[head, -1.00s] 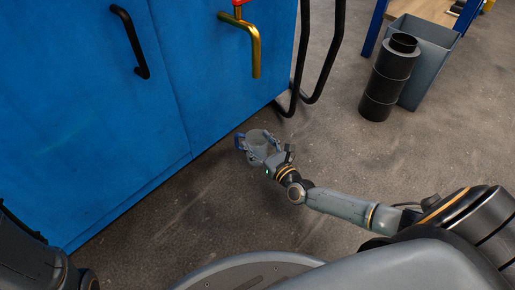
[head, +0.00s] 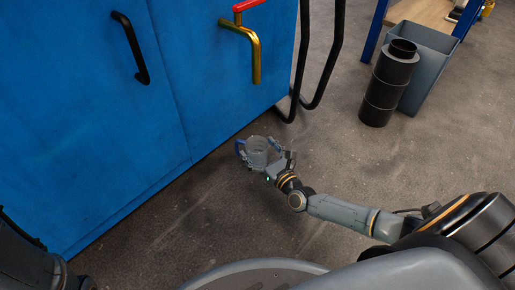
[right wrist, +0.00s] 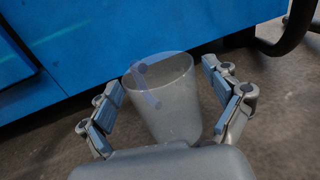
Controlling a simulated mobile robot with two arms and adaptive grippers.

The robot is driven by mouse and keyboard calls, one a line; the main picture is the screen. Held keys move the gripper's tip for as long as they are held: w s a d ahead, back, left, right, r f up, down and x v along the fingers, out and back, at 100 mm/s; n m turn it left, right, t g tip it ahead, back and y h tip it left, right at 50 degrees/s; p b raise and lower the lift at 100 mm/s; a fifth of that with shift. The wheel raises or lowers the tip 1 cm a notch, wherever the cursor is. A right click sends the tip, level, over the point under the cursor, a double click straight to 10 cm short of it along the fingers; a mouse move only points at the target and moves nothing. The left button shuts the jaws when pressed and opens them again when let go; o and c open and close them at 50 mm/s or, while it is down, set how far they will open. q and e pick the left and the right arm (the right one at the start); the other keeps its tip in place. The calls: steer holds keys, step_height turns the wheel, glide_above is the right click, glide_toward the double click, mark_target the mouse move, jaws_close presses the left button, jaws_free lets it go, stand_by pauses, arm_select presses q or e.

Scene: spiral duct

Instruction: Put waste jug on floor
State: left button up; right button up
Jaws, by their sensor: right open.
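The waste jug (head: 257,150) is a clear, greyish see-through vessel with a blue handle. It is low by the foot of the blue cabinet, and it looks upright on the floor. My right gripper (head: 265,158) is open around it. In the right wrist view the jug (right wrist: 165,100) is between the two spread fingers of the right gripper (right wrist: 165,112), with gaps on both sides. Part of the jug's lower side is hidden by the gripper's palm. My left arm shows only at the lower left edge; its gripper is out of view.
The blue cabinet (head: 90,110) with a brass tap (head: 255,55) and red lever (head: 248,5) stands beside the jug. Black tube legs (head: 318,95), a black duct piece (head: 387,88) and a grey bin (head: 430,65) are to the right. The floor (head: 330,150) between is clear.

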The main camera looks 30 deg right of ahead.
steer(key=s+p, duration=0.1)
steer(key=s, duration=0.2)
steer(key=s+p, duration=0.2)
steer(key=s, duration=0.2)
steer(key=s+d+p, duration=0.1)
steer(key=s, duration=0.3)
steer(key=shift+s+d, duration=0.1)
steer(key=shift+s, duration=0.2)
